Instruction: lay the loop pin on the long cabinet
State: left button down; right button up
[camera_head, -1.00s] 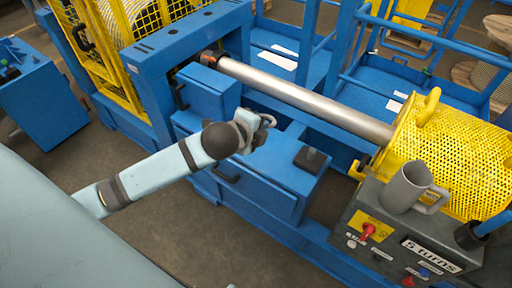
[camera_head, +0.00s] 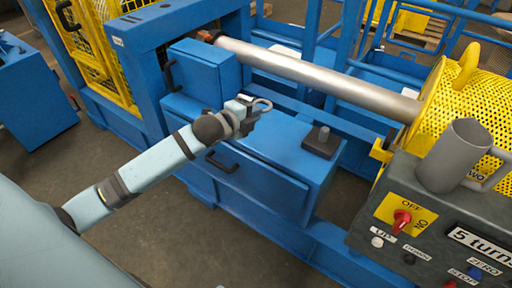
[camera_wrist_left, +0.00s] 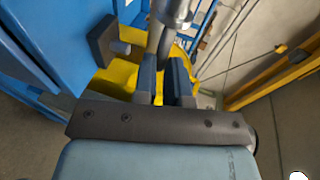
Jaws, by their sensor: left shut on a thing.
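The loop pin, a grey metal ring (camera_head: 262,104), shows at the tip of my left gripper (camera_head: 247,107). The gripper is shut on it, and its shank is mostly hidden by the fingers. The long cabinet (camera_head: 285,135) is blue, with a flat top and a black handle on its front. In the head view the gripper and pin appear over the back left part of its top; I cannot tell the height gap. In the left wrist view the two blue fingers (camera_wrist_left: 164,82) are close together with a dark grey piece between them. My right gripper is not in view.
A black block with a short post (camera_head: 322,142) stands on the cabinet's right end. A taller blue box (camera_head: 203,78) adjoins at left. A long steel shaft (camera_head: 315,76) runs behind. A grey mug (camera_head: 453,158) stands on the control box (camera_head: 415,238) at right.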

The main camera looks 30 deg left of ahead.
pick_arm(q)
jog(key=b, duration=0.2)
send_over(254, 152)
jog(key=s+d, duration=0.1)
jog(key=s, duration=0.1)
notch_tip(254, 152, down, 11)
notch_tip(254, 152, down, 4)
jog(key=shift+s+d+f+b, duration=0.1)
jog(key=shift+s+b, duration=0.05)
jog(key=shift+b, duration=0.65)
jog(key=shift+f, duration=0.4)
jog(key=c, duration=1.2)
grip_release()
jog(key=shift+f, duration=0.1)
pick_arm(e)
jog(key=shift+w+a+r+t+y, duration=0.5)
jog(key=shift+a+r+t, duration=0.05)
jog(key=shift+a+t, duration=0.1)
